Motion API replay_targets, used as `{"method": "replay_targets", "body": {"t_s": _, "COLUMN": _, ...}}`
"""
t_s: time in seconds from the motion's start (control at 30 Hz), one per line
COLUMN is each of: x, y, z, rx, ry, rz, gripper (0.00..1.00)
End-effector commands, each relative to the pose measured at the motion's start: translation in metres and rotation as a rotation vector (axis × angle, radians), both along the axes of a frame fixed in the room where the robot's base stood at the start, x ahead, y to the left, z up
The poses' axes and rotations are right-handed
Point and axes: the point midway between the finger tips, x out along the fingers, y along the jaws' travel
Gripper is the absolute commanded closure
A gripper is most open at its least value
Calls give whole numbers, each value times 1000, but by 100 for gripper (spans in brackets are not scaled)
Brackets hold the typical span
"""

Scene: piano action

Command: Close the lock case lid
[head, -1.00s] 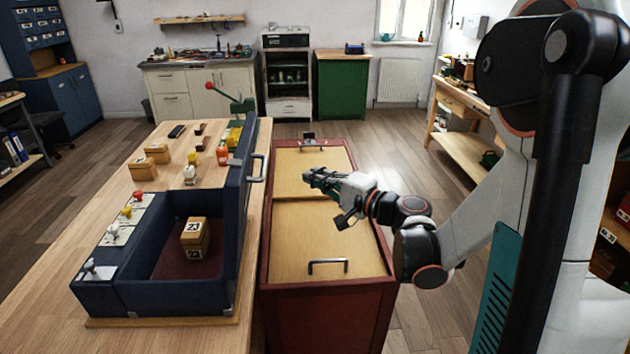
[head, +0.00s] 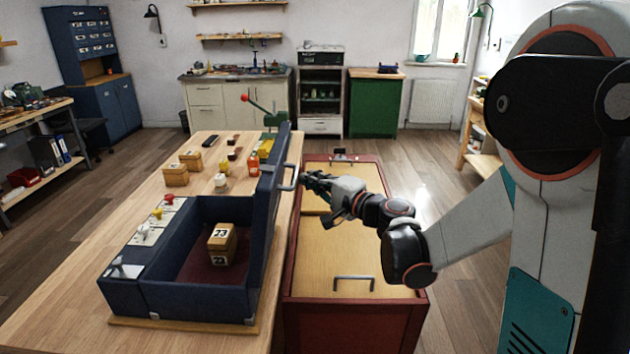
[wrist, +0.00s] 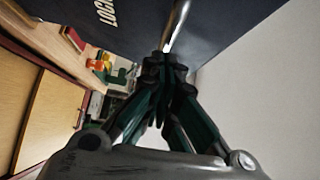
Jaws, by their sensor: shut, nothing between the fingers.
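The navy lock case (head: 195,302) stands on the wooden bench. Its lid (head: 266,225) is open and stands roughly upright along the case's right side. A metal handle (head: 291,176) sticks out from the lid's outer face. My gripper (head: 307,182) is shut and empty, just right of the lid, close to the handle. In the wrist view the closed fingertips (wrist: 165,65) point at the lid's dark outer face (wrist: 125,12), with the handle bar (wrist: 178,25) just beyond them. I cannot tell whether they touch. Two numbered wooden blocks (head: 221,243) are stacked inside the case.
Latches with coloured knobs (head: 157,213) line the case's left side. Small boxes (head: 176,175) and bottles (head: 253,163) stand behind it on the bench (head: 75,290). A red-framed cabinet with a wooden top (head: 340,250) lies below my arm to the right.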

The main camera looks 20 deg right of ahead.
Motion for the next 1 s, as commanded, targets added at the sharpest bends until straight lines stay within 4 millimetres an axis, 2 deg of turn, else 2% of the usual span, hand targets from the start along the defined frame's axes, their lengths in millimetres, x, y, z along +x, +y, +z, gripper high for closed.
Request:
{"method": "replay_targets", "body": {"t_s": 0.23, "x": 1, "y": 4, "z": 5, "rx": -18, "ry": 5, "rz": 1, "gripper": 100}}
{"method": "replay_targets", "body": {"t_s": 0.47, "x": 5, "y": 20, "z": 18, "rx": -96, "ry": 30, "rz": 3, "gripper": 100}}
{"method": "replay_targets", "body": {"t_s": 0.7, "x": 16, "y": 53, "z": 39, "rx": -251, "ry": 79, "rz": 5, "gripper": 100}}
{"method": "replay_targets", "body": {"t_s": 1.0, "x": 31, "y": 98, "z": 51, "rx": -454, "ry": 144, "rz": 5, "gripper": 100}}
